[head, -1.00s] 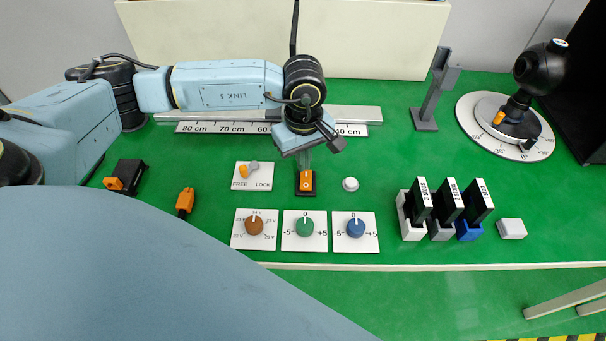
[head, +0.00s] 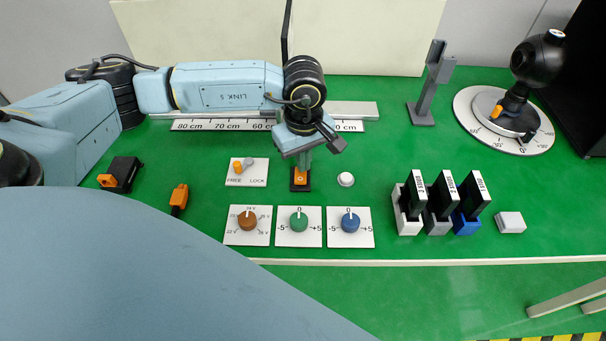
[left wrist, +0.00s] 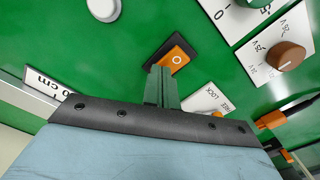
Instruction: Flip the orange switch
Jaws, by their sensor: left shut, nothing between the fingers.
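The orange switch (head: 300,179) is a small rocker in a dark frame on the green panel, between the FREE/LOCK plate and a white round button. It also shows in the left wrist view (left wrist: 173,57), where a round mark is visible on it. My left gripper (head: 304,168) points down at the switch's far end, its fingers shut and empty. In the left wrist view the fingertips (left wrist: 160,70) overlap the near edge of the orange rocker. I cannot tell whether they touch it. The fingers hide part of the switch. My right gripper is not in view.
The FREE/LOCK plate (head: 247,172) with its lever lies left of the switch. Brown (head: 247,221), green (head: 299,221) and blue (head: 350,222) dials stand in front. The white button (head: 345,180) is close on the right. A ruler (head: 222,125) lies behind.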

